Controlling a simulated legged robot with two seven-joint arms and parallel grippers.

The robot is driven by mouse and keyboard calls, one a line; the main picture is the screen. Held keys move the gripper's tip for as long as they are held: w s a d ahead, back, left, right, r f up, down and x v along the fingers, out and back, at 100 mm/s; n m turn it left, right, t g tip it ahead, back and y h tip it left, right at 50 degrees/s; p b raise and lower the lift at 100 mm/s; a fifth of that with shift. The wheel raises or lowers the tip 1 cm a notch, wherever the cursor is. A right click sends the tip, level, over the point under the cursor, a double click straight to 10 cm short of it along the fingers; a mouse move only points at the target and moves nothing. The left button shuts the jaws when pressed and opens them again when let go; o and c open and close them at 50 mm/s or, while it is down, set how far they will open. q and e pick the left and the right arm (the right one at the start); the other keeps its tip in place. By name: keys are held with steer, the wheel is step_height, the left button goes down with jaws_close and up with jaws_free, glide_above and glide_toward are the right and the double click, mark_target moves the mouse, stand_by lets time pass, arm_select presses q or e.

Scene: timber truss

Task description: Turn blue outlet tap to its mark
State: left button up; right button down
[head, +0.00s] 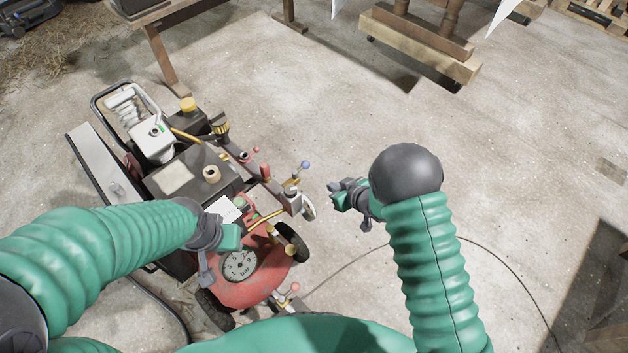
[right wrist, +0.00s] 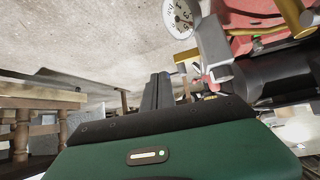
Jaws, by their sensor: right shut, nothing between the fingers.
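The blue-knobbed outlet tap (head: 305,165) sits on the pipework at the right side of the red compressor (head: 255,285). Its lever slants up from a brass fitting; I cannot make out its mark. My right gripper (head: 335,188) is shut and empty, a short way right of the tap and apart from it. In the right wrist view its fingers (right wrist: 158,92) are together, with a small gauge (right wrist: 180,17) and a metal block (right wrist: 212,45) beyond them; I cannot pick out the blue knob there. My left gripper (head: 212,245) hangs over the machine; its fingers do not show clearly.
A red-knobbed tap (head: 257,150) is close by on the same pipework. A black hose (head: 500,262) lies on the floor. Wooden trestles (head: 420,40) stand at the back; the concrete between is open.

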mark_target(301, 169)
steer(key=w+a+f+b, duration=0.5)
steer(key=w+a, duration=0.1)
steer(key=w, duration=0.3)
steer(key=shift+w+a, duration=0.15)
steer(key=shift+a, duration=0.1)
steer(key=shift+d, duration=0.1)
